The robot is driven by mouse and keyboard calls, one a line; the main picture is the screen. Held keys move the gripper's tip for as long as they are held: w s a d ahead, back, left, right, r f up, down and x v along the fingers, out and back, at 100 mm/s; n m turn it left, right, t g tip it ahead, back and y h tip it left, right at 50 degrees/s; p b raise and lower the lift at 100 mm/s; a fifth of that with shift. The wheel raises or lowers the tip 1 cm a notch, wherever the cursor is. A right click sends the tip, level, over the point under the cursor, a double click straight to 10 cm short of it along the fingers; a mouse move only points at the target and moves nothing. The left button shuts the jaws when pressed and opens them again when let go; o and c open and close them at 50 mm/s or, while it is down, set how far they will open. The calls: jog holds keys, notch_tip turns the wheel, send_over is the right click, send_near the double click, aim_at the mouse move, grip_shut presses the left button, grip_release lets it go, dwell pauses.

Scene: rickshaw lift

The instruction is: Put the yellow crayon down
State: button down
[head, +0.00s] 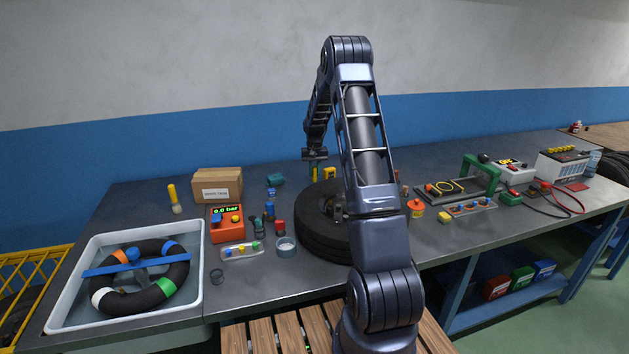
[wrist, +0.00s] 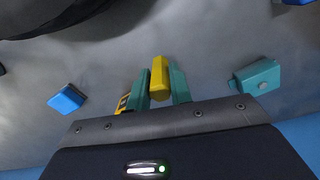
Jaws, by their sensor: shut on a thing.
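The yellow crayon (wrist: 159,76) is between the two teal fingers of my gripper (wrist: 162,88) in the wrist view. My gripper is shut on it. In the head view my gripper (head: 314,162) is at the back of the workbench, pointing down, with the crayon (head: 314,173) upright below it. I cannot tell whether the crayon's lower end touches the bench top (head: 150,205).
A yellow-and-black item (head: 330,173) stands close beside the crayon. A teal block (head: 276,180) lies to the left, and a black tyre (head: 315,235) lies in front. The wrist view also shows a blue block (wrist: 67,98). Bare bench lies between these.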

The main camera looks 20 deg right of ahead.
aim_at(315, 177)
jog(key=shift+f, duration=2.2)
jog(key=c, duration=1.3)
grip_release()
jog(key=shift+f, duration=0.1)
jog(key=shift+o, duration=0.2)
